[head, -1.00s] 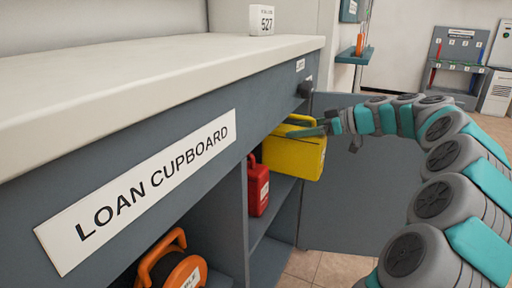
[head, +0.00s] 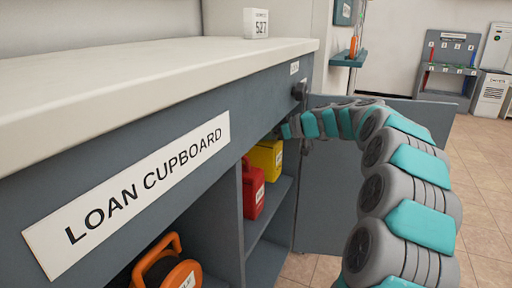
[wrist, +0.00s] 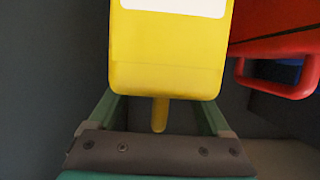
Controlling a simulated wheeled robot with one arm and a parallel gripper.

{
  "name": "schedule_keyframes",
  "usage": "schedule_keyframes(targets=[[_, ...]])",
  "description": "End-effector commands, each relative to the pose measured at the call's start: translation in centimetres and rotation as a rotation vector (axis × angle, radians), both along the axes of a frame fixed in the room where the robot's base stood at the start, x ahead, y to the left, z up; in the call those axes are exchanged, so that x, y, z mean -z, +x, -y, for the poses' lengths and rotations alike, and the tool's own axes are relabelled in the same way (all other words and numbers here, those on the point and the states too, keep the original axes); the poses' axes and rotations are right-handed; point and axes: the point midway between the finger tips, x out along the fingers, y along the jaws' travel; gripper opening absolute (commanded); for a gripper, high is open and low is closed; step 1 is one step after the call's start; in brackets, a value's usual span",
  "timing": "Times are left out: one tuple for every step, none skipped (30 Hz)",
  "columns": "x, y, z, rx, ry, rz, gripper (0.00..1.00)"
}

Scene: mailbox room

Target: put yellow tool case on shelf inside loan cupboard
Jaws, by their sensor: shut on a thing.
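The yellow tool case (head: 264,157) is inside the right-hand compartment of the loan cupboard (head: 120,187), beside a red case. In the wrist view the yellow case (wrist: 167,55) fills the upper middle, with a white label and its handle (wrist: 160,114) between my fingers. My gripper (wrist: 160,120) is shut on that handle. In the head view the gripper is hidden behind the cupboard's top edge and my arm. The shelf (head: 268,220) shows below the cases. I cannot tell whether the yellow case touches it.
The red case (head: 252,188) stands close to the left of the yellow one; its handle (wrist: 290,90) shows in the wrist view. An open door (head: 335,190) stands at the right. An orange reel (head: 165,268) sits in the left compartment.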

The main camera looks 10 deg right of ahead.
Motion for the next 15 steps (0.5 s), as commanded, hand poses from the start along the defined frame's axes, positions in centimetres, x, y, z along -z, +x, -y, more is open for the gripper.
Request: schedule_keyframes(targets=[[0.0, 0.0, 0.0, 0.002, 0.001, 0.003, 0.0], [0.1, 0.0, 0.0, 0.002, 0.002, 0.002, 0.0], [0.4, 0.0, 0.0, 0.002, 0.002, 0.002, 0.0], [0.7, 0.0, 0.0, 0.002, 0.002, 0.002, 0.0], [1.1, 0.0, 0.0, 0.002, 0.003, 0.002, 0.0], [1.7, 0.0, 0.0, 0.002, 0.003, 0.001, 0.0], [2.1, 0.0, 0.0, 0.002, 0.004, 0.0, 0.0], [2.6, 0.0, 0.0, 0.002, 0.003, 0.0, 0.0], [3.1, -0.1, 0.0, 0.001, 0.004, -0.002, 0.0], [3.4, -0.1, 0.0, 0.001, 0.003, -0.001, 0.0], [3.6, 0.0, 0.0, 0.002, 0.003, 0.0, 0.0], [3.7, 0.1, -0.2, 0.002, 0.003, 0.001, 0.0], [3.8, 0.2, -0.2, 0.001, 0.003, 0.001, 0.0], [3.9, 0.2, -0.3, 0.001, 0.003, 0.001, 0.0], [3.9, 0.2, -0.3, 0.001, 0.003, 0.003, 0.0]])
